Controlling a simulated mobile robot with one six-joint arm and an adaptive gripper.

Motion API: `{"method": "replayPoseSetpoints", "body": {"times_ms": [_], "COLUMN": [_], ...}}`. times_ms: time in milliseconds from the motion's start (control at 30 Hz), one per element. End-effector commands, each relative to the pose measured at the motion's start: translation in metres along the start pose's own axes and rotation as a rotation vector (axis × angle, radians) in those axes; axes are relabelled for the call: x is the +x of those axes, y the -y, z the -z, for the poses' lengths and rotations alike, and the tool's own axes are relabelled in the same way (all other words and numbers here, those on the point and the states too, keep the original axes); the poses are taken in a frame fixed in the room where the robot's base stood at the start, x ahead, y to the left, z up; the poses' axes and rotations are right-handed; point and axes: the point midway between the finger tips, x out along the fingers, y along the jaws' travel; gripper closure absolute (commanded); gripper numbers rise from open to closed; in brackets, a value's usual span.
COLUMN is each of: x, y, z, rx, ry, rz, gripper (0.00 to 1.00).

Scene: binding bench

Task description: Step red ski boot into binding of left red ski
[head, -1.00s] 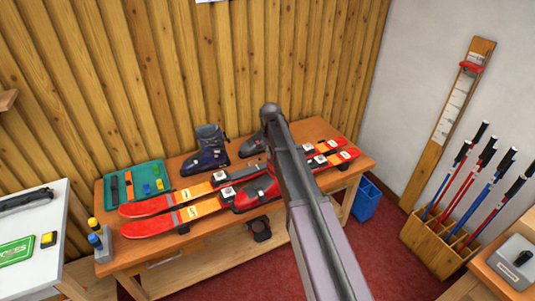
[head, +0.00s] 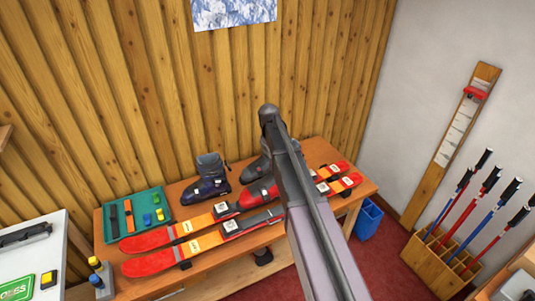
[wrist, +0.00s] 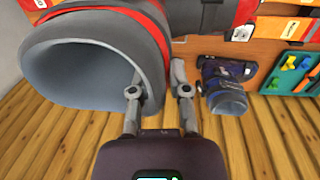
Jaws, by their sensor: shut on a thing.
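My gripper (wrist: 160,90) is shut on the cuff wall of the red ski boot (wrist: 95,45), one finger inside the opening and one outside. The boot's grey cuff and red band fill the upper left of the wrist view. Two red-orange skis lie side by side on the bench, the far ski (head: 188,228) and the near ski (head: 200,245). The boot is over the far ski's middle; contact with a binding cannot be told.
A green tray (head: 137,230) with small items is at the left. Ski poles stand in a rack (head: 435,262) at the right.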

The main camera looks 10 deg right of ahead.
Motion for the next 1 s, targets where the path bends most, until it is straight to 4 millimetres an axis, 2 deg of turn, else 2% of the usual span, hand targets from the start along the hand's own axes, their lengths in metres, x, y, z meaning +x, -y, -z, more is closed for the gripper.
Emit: {"method": "replayPoseSetpoints", "body": {"times_ms": [567,1000], "x": [-0.006,0.007], "y": [0.015,0.018], "z": [0.005,0.005], "rx": [-0.020,-0.022], "ry": [-0.002,-0.003], "rz": [-0.005,-0.005], "gripper": [1.00,1.00]}}
